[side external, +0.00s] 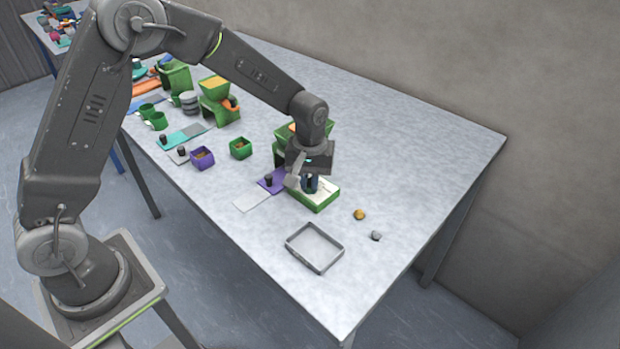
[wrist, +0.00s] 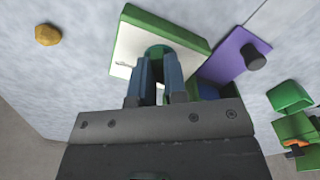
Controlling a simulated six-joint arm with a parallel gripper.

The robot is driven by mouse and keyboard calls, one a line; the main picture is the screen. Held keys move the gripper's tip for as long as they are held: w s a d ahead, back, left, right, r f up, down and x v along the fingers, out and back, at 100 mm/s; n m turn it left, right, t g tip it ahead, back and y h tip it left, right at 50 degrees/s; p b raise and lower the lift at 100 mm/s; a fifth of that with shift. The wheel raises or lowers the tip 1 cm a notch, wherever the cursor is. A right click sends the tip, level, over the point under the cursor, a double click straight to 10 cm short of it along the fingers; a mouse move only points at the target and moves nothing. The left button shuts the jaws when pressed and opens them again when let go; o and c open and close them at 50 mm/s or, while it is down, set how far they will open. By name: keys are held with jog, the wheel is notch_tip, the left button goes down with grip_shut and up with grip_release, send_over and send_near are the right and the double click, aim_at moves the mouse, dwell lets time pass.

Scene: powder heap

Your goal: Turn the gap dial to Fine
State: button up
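A flat white plate with a green rim lies on the table, in the side view (side external: 325,197) and in the wrist view (wrist: 126,45). A round green knob (wrist: 157,50), which looks like the gap dial, sits on it. Small dark marks show on the white face; I cannot read them. My gripper (side external: 311,187) points down over the plate. In the wrist view its two blue fingers (wrist: 159,66) have a narrow gap between them, with the knob at their tips. I cannot tell whether they grip the knob. The fingers hide part of the knob and plate.
A purple plate with a black knob (wrist: 255,60) lies beside the dial plate. A green hopper machine (side external: 283,133) stands behind my gripper. A grey tray (side external: 300,256), a yellow lump (side external: 359,214) and a grey lump (side external: 376,236) lie nearer the table's end. The far right is clear.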

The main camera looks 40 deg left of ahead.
grip_shut()
jog(key=shift+n, duration=1.6)
jog(key=o, duration=0.5)
grip_release()
